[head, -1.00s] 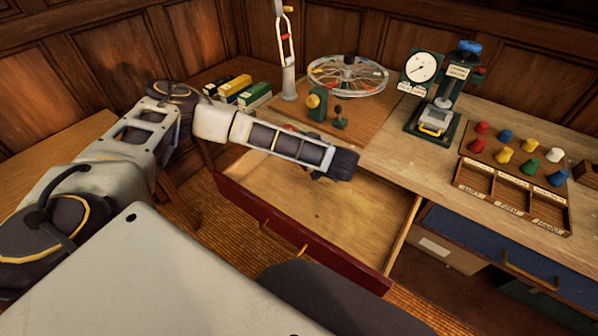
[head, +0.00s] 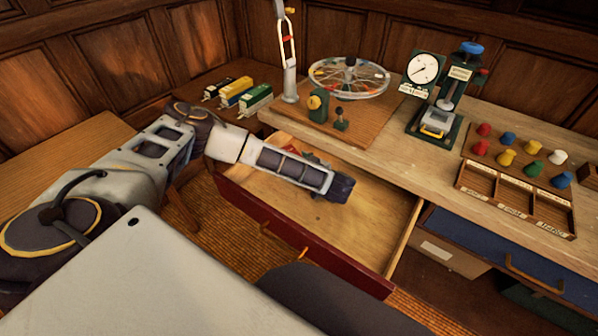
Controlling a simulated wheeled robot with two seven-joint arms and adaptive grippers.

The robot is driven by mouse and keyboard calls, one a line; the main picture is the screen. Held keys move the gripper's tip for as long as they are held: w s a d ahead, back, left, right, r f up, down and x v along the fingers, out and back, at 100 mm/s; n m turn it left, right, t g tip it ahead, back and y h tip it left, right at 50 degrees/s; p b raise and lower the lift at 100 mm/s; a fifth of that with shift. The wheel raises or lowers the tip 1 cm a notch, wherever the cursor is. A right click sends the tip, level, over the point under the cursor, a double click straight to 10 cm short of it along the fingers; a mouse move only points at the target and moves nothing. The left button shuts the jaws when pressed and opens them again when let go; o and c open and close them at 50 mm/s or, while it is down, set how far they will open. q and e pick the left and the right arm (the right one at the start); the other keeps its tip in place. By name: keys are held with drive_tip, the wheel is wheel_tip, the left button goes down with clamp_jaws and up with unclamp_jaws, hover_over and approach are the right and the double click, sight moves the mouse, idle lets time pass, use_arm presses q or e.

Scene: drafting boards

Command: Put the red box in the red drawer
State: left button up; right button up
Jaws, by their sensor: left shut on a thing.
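The red drawer (head: 290,228) is pulled well out under the bench, its red front and brass-coloured handle facing me. Its wooden floor shows bare on the right. My left arm reaches in from the left over the drawer. My left gripper (head: 338,189) is at the arm's dark end, low over the drawer opening; its fingertips are hidden. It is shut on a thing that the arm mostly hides. A red patch, seemingly the red box (head: 303,148), shows just behind the arm, near the drawer's back left. I cannot tell whether it touches the drawer floor. My right gripper is out of view.
A blue drawer (head: 480,250) sits to the right under the bench. On the bench stand a spoked wheel (head: 348,78), a dial gauge (head: 422,68), a press (head: 455,95) and a sorting tray (head: 515,198) beside several coloured pegs. Colourful boxes (head: 240,95) stand at the back left.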

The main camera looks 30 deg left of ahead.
use_arm(q)
wheel_tip(320, 180, down, 3)
drive_tip(key=shift+f, duration=0.75)
drive_tip(key=shift+b, duration=0.3)
drive_tip(key=o, duration=1.2)
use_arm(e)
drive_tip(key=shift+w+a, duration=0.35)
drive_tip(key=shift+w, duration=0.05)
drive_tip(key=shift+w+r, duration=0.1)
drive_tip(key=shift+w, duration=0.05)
